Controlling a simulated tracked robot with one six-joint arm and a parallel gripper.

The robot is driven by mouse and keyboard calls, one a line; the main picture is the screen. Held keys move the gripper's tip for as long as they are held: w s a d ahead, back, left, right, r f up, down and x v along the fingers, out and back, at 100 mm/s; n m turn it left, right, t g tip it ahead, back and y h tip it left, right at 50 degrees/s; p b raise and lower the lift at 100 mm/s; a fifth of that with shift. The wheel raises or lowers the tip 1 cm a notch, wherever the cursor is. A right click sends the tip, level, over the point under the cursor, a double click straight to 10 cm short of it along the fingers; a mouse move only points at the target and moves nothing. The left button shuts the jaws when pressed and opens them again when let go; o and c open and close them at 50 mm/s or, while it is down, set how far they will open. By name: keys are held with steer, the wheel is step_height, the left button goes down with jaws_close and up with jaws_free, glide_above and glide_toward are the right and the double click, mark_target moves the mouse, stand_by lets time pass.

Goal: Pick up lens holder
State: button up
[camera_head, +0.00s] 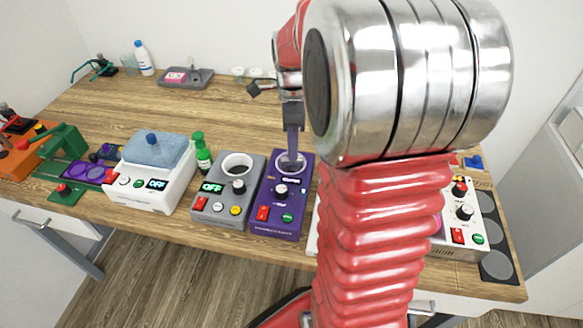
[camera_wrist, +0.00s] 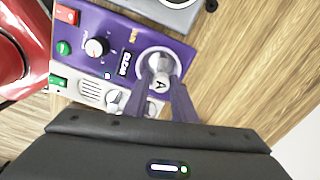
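No part is clearly recognisable as the lens holder. A small grey piece marked "A" (camera_wrist: 160,85) shows in the wrist view, at the round white-rimmed well of a purple device (camera_wrist: 122,40). The purple device (camera_head: 265,220) stands near the front of the table in the head view. My gripper (camera_head: 291,155) points straight down over its well. In the wrist view the two purple-grey fingers of my gripper (camera_wrist: 161,72) reach to the well, one on each side of the grey piece. I cannot tell whether they touch it.
A grey device (camera_head: 222,203) stands close on the left, then a green bottle (camera_head: 202,155) and a white device with a blue top (camera_head: 140,185). A white device (camera_head: 462,240) stands to the right, partly behind my arm. The table's (camera_head: 225,110) middle is clear.

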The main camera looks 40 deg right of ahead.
steer(key=shift+f, duration=0.25)
steer(key=shift+w+f, duration=0.1)
steer(key=shift+f, duration=2.55)
steer(key=shift+c, duration=0.4)
jaws_close()
